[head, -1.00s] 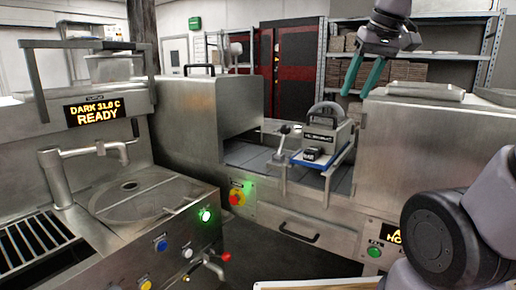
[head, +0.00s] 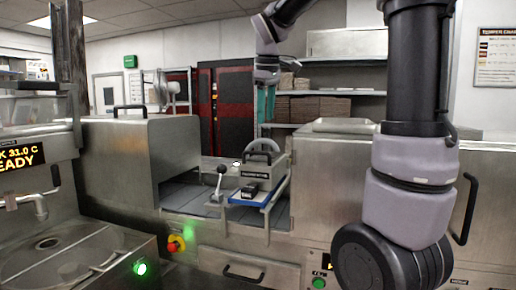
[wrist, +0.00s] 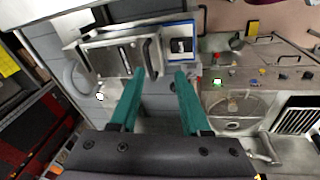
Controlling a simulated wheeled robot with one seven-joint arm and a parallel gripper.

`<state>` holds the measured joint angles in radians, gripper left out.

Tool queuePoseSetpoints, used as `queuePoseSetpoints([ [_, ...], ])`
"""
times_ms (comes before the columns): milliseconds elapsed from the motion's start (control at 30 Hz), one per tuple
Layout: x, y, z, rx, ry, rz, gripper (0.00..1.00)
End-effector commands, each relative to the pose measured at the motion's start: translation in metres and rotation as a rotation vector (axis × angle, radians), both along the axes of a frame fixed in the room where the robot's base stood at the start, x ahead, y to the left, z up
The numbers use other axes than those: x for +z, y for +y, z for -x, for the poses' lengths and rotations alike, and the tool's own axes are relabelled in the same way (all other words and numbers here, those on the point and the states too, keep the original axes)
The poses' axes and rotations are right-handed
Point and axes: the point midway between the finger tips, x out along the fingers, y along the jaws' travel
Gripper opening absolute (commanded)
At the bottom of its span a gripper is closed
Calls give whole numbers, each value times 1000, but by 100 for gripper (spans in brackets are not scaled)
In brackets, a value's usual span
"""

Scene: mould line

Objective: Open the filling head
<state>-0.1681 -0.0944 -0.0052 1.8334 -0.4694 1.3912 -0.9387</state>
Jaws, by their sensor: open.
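In the wrist view the fingers (wrist: 156,73) spread near the filling head's dark bar handle (wrist: 152,57).
A ball-topped lever (head: 220,181) stands left of the filling head. Steel housings (head: 150,155) flank the channel on the left and right. A basin station (head: 70,255) is at lower left. Shelves with stacked boxes (head: 325,107) stand behind my gripper.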

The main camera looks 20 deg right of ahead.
Motion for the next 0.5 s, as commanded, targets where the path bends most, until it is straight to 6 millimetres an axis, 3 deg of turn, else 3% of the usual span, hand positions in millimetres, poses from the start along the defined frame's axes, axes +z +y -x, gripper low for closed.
queuePoseSetpoints([
  [33, -3, 5, -17, 64, 26, 36, 47],
  [200, -6, 12, -45, 203, 78, 112, 47],
  [367, -13, 12, -52, 238, 91, 129, 47],
  [500, -32, 9, -55, 237, 93, 130, 47],
])
